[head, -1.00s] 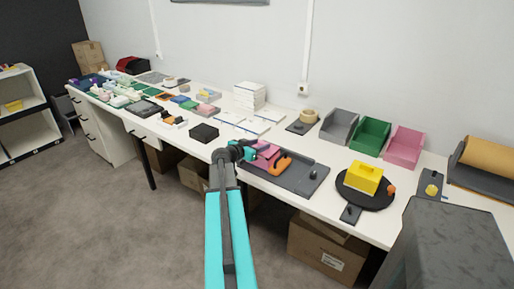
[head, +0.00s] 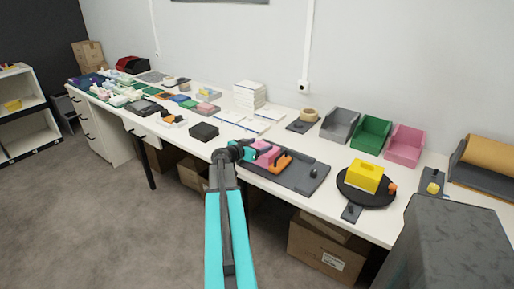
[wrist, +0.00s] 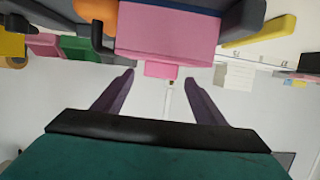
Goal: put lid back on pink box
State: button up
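A pink box-like piece (head: 267,155) lies at the left part of a dark grey tray (head: 300,176) on the long white table. In the wrist view a broad pink block (wrist: 165,38) with a small pink tab (wrist: 160,69) fills the top middle. My gripper (wrist: 160,78) is open, its two dark fingers on either side of the tab with a gap on each side. In the head view my gripper (head: 246,153) is just left of the pink piece. Whether the block is the lid or the box I cannot tell.
An orange piece (head: 283,163) lies right beside the pink piece. A yellow box (head: 365,175) stands on a black round plate (head: 372,200) to the right. Grey, green (head: 370,133) and pink bins stand behind. A black box (head: 204,132) is to the left.

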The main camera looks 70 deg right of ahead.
jog(key=shift+a, duration=0.1)
jog(key=shift+a+r, duration=0.15)
jog(key=shift+a, duration=0.35)
jog(key=b+v, duration=0.3)
jog(key=v, duration=0.9)
jog(key=shift+w+a, duration=0.15)
jog(key=shift+a, duration=0.1)
jog(key=shift+r, duration=0.15)
